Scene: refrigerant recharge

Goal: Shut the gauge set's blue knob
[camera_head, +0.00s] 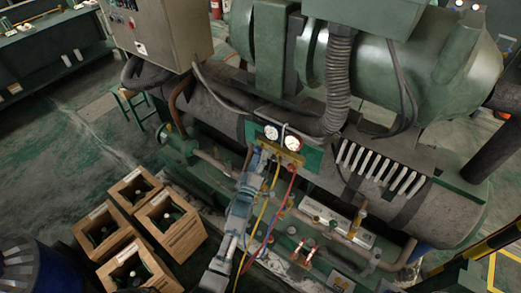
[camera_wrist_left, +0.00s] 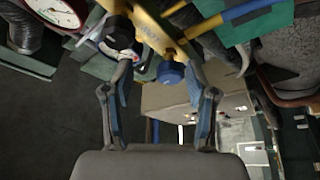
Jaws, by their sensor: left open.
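The gauge set's yellow manifold (camera_head: 291,158) sits on the green machine, under two round white gauges (camera_head: 271,132). In the left wrist view the yellow manifold (camera_wrist_left: 150,32) crosses the top, and the blue knob (camera_wrist_left: 170,73) sticks out from it. My left gripper (camera_head: 262,153) is at the left side of the manifold, its arm rising from the bottom. In the wrist view my left gripper (camera_wrist_left: 159,78) is open, with the blue knob between its fingers, closer to the right one. I cannot tell whether either finger touches it. My right gripper is out of view.
Yellow, red and blue hoses (camera_head: 268,215) hang below the manifold beside my left arm. Wooden crates (camera_head: 168,221) holding bottles stand on the floor at left. A grey control cabinet (camera_head: 160,30) and a ribbed duct (camera_head: 338,85) stand above. Open floor lies at far left.

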